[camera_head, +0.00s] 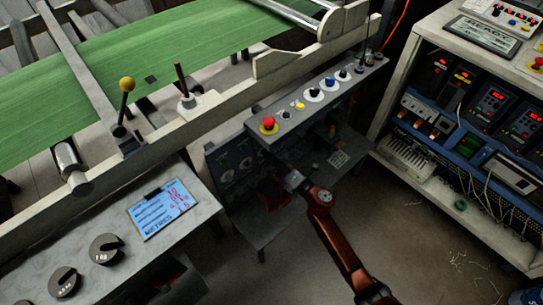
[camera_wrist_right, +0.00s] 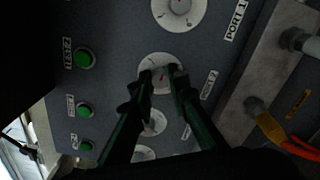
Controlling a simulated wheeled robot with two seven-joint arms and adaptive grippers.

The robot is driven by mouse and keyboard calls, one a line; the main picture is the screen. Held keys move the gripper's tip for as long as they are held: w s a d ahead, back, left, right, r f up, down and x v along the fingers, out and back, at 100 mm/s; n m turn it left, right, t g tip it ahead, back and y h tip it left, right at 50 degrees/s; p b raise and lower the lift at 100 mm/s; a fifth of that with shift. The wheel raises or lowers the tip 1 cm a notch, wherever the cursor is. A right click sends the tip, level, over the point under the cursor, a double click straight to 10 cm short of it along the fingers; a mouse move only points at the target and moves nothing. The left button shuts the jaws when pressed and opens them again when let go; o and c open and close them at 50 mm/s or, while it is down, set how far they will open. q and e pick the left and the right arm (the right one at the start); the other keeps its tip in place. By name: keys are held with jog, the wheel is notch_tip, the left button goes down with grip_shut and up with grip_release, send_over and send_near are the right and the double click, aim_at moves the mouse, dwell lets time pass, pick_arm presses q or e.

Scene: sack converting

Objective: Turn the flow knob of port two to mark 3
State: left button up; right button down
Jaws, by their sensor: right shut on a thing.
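The flow knob of port two sits on a pale round dial (camera_wrist_right: 157,59) in the right wrist view, next to a label (camera_wrist_right: 209,84) that seems to read PORT 2. My right gripper (camera_wrist_right: 160,74) has its two dark fingers on either side of this knob and is shut on it. The fingers hide much of the dial, so I cannot read which mark the knob points to. In the head view my right gripper (camera_head: 292,181) reaches the low grey panel (camera_head: 232,160). My left gripper is not in view.
The port one dial (camera_wrist_right: 179,10) is above, and more dials (camera_wrist_right: 153,123) are below. Green buttons (camera_wrist_right: 85,59) line the panel's left side. An orange cable (camera_wrist_right: 272,128) is at right. In the head view, a control box with a red button (camera_head: 269,123) overhangs the panel.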

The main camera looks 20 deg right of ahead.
pick_arm(q)
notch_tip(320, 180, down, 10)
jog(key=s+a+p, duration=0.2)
jog(key=p, duration=0.2)
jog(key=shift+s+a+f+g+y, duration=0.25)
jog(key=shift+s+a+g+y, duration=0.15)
pick_arm(e)
jog(key=shift+d+f+m, duration=0.1)
jog(key=shift+m, duration=2.05)
jog(key=shift+d+f+m, duration=0.1)
jog(key=shift+m, duration=2.05)
jog(key=c, duration=1.8)
grip_release()
jog(key=shift+a+r, duration=0.1)
jog(key=shift+a, duration=0.05)
jog(key=shift+c, duration=0.2)
jog(key=v, duration=1.2)
